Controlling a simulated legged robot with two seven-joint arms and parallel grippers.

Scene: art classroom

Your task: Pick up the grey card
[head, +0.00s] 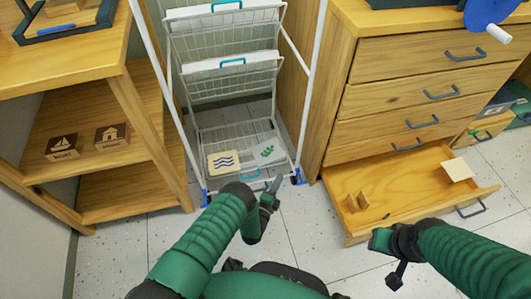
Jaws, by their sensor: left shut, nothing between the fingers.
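A grey card (267,153) with a green leaf print lies on the bottom wire shelf of the white rack (238,128). A cream card (223,162) with dark blue wave lines lies to its left on the same shelf. My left gripper (274,186) is in front of the rack's lower edge, just below the grey card in the picture. It is shut, with nothing held, and apart from the card. My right gripper (396,268) is in front of the open drawer; its fingers are too small and dark to judge.
An open drawer (410,195) juts out at right, holding small wooden pieces and a pale card (457,169) at its corner. A wooden shelf (125,150) with two picture blocks stands at left. Rack posts flank the cards. Speckled floor (300,235) is clear between.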

